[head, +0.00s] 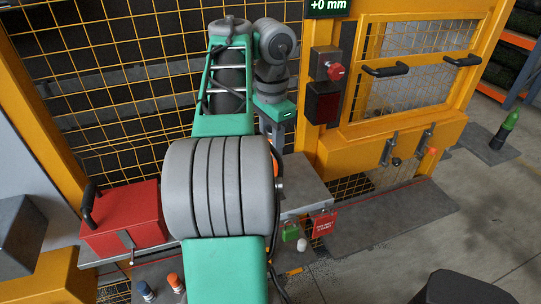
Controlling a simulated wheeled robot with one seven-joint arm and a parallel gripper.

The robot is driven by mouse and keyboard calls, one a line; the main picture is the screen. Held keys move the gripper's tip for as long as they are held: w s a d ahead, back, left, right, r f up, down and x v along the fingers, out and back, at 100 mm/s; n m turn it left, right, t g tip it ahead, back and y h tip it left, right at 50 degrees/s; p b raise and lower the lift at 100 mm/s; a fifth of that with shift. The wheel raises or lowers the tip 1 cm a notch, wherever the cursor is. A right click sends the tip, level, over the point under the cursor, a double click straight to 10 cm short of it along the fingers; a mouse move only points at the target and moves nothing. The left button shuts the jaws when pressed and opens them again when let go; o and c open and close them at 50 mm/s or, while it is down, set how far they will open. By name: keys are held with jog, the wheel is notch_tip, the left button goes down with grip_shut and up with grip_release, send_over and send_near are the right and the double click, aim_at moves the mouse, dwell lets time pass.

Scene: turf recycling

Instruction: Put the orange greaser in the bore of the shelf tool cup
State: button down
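My gripper (276,145) hangs below the green wrist block of my arm, over the grey shelf (308,184). Its fingertips are mostly hidden behind my large grey arm joint, so I cannot tell whether it is open or shut. A small orange patch (279,184) shows at the edge of that joint below the gripper. It may be part of the orange greaser, but too little shows to tell. A small orange-topped item (174,282) stands at the lower left beside a blue-topped one (146,291). I cannot make out the shelf tool cup or its bore.
A red box (125,222) with a black handle stands left of my arm. A green padlock (290,232) and red tag (325,223) hang at the shelf's front. Yellow mesh fencing (100,80) stands behind. A red knob (337,72) is on the post.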

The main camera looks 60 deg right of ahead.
jog(key=c, duration=1)
grip_release()
jog(key=shift+f, duration=0.15)
jog(key=shift+o, duration=0.2)
notch_tip(320, 180, up, 12)
jog(key=p, duration=1)
jog(key=w+a+f+n+h, duration=0.2)
jog(key=w+a+f+n, duration=0.1)
jog(key=w+a+n, duration=0.75)
jog(key=w+a+f+n+t, duration=0.1)
jog(key=w+a+f+n, duration=0.1)
jog(key=a, duration=0.7)
jog(key=w+a+f+n+t+y, duration=0.1)
jog(key=w+a+f+n+t, duration=0.1)
jog(key=a+f+n, duration=0.2)
jog(key=w+a+f+n+t+y, duration=0.1)
jog(key=a+f+n, duration=0.2)
jog(key=a+n, duration=0.4)
jog(key=a, duration=0.7)
jog(key=shift+w+n, duration=0.35)
jog(key=shift+w, duration=0.05)
